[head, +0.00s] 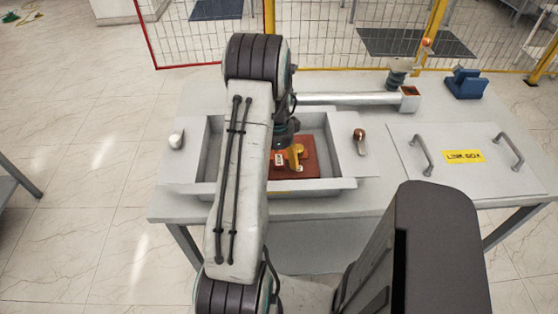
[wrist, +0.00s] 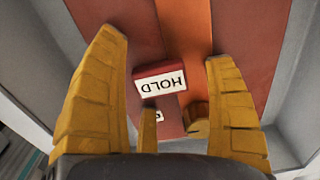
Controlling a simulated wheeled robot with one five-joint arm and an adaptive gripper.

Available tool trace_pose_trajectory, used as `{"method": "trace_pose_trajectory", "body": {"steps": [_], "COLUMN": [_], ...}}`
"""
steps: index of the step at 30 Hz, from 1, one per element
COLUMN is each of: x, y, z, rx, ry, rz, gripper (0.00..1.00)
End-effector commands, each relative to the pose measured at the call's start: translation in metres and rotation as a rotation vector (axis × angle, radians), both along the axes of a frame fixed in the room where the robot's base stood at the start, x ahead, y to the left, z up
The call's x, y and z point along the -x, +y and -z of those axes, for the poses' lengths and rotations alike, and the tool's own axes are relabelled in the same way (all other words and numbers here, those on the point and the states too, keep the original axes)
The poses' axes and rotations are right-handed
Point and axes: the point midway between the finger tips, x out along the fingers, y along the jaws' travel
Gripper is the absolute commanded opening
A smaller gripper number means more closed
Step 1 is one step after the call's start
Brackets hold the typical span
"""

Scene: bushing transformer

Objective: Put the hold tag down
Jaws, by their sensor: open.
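The hold tag (wrist: 160,82) is a small red block with a white label reading HOLD. In the wrist view it lies on a red-brown surface (wrist: 225,40) inside the grey tray, between my two yellow fingers but touching neither. My gripper (wrist: 165,60) is open around it. In the head view my gripper (head: 297,155) reaches down into the tray (head: 207,155) over the red-brown plate (head: 308,168), and my arm hides part of the tray.
A flat lid (head: 430,180) with two handles and a yellow label lies on the table at right. A pipe-like bushing (head: 350,98) and a blue block (head: 466,84) stand at the back. Metal knobs (head: 359,140) sit by the tray. A mesh fence is behind.

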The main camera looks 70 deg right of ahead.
Motion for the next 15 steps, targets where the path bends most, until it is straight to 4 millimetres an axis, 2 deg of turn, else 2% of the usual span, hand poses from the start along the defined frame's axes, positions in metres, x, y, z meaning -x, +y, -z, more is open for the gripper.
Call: {"method": "trace_pose_trajectory", "body": {"steps": [5, 15], "x": [-0.0001, -0.0001], "y": [0.0001, 0.0001], "z": [0.0000, -0.0003], "rx": [0.000, 0.000], "ry": [0.000, 0.000], "rz": [0.000, 0.000], "gripper": [0.79, 0.48]}}
